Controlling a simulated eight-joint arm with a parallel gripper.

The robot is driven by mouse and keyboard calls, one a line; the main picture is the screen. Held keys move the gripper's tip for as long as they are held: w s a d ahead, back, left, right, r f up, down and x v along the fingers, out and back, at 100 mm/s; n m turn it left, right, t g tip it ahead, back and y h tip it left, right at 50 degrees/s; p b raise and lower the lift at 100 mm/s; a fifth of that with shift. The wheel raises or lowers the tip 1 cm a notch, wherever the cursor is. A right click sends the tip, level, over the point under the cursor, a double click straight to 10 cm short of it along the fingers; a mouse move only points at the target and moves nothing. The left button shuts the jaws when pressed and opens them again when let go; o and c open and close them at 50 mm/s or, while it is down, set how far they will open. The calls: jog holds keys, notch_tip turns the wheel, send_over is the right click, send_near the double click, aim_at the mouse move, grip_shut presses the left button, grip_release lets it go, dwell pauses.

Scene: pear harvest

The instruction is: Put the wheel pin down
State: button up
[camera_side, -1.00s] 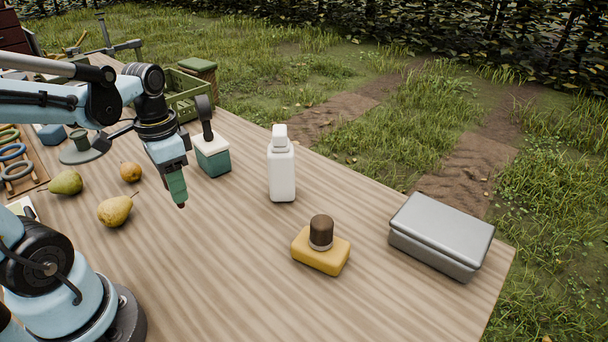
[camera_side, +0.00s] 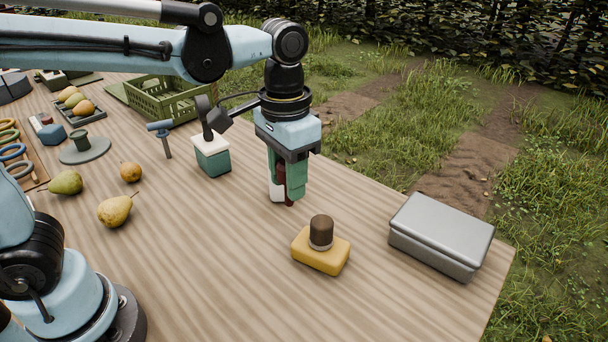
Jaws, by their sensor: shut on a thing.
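My gripper (camera_side: 287,192) points down at the middle right of the table, with its green jaws shut on a slim dark red piece (camera_side: 289,203). I take this piece for the wheel pin; the jaws hide most of it. Its low end is just above or touching the wood; I cannot tell which.
A yellow block with a brown knob (camera_side: 318,259) sits close in front. A grey metal box (camera_side: 441,236) is at right. A white-and-green container (camera_side: 213,157) and a blue T-shaped piece (camera_side: 163,138) stand left. Pears (camera_side: 116,210) lie farther left. The front wood is clear.

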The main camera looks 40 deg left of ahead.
jog(key=s+d+f, duration=0.1)
jog(key=d, duration=1.2)
jog(key=s+d+f, duration=0.2)
jog(key=d, duration=1.1)
jog(key=shift+m, duration=0.3)
jog(key=shift+w+a+f, duration=0.7)
jog(key=shift+w+f, duration=1.1)
jog(key=shift+w, duration=0.05)
jog(key=shift+w+a+f, duration=0.7)
jog(key=shift+w+f, duration=1.1)
jog(key=shift+w+a+f, duration=0.7)
jog(key=shift+w+f, duration=1.1)
jog(key=shift+w, duration=0.05)
jog(key=shift+f, duration=0.15)
jog(key=o, duration=1.1)
jog(key=shift+c, duration=0.2)
